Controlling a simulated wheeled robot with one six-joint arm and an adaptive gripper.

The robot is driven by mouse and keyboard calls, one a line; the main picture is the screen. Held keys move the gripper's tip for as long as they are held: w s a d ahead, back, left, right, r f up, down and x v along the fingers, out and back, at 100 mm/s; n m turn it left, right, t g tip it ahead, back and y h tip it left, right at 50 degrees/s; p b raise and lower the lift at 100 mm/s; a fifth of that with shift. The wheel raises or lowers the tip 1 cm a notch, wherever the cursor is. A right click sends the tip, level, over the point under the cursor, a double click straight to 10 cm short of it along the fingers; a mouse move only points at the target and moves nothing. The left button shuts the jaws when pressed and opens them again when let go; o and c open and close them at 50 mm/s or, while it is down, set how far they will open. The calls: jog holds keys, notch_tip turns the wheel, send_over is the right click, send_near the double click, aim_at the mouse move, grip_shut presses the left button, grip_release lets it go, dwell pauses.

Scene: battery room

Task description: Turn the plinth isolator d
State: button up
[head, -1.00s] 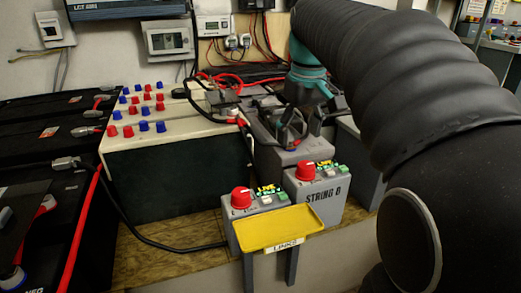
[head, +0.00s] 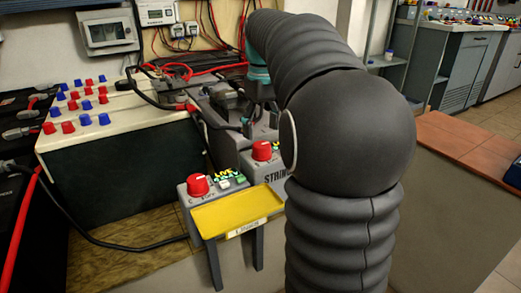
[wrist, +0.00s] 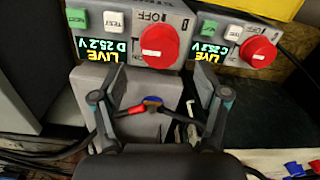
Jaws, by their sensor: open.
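The isolator D is a grey box with a red knob (wrist: 160,46) and a lit display (wrist: 115,48) reading LIVE, D 25.2 V. The knob's white mark points left in the wrist view. In the head view this box is the right one, lettered STRING, with its red knob (head: 264,151) partly beside my arm. My gripper (wrist: 158,98) is open, its fingers apart and short of the knob, over a grey block (wrist: 155,122). In the head view my arm hides most of the gripper; a finger (head: 247,127) shows behind the box.
Isolator C, with its red knob (head: 198,185), stands left of D. Cables and a battery (head: 120,150) with red and blue caps are at left.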

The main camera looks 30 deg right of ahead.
aim_at(261, 144)
jog(key=shift+a+f+b, duration=0.1)
jog(key=shift+f+b, duration=0.35)
jog(key=shift+f, duration=2.25)
jog(key=shift+c, duration=0.3)
jog(key=c, duration=1.1)
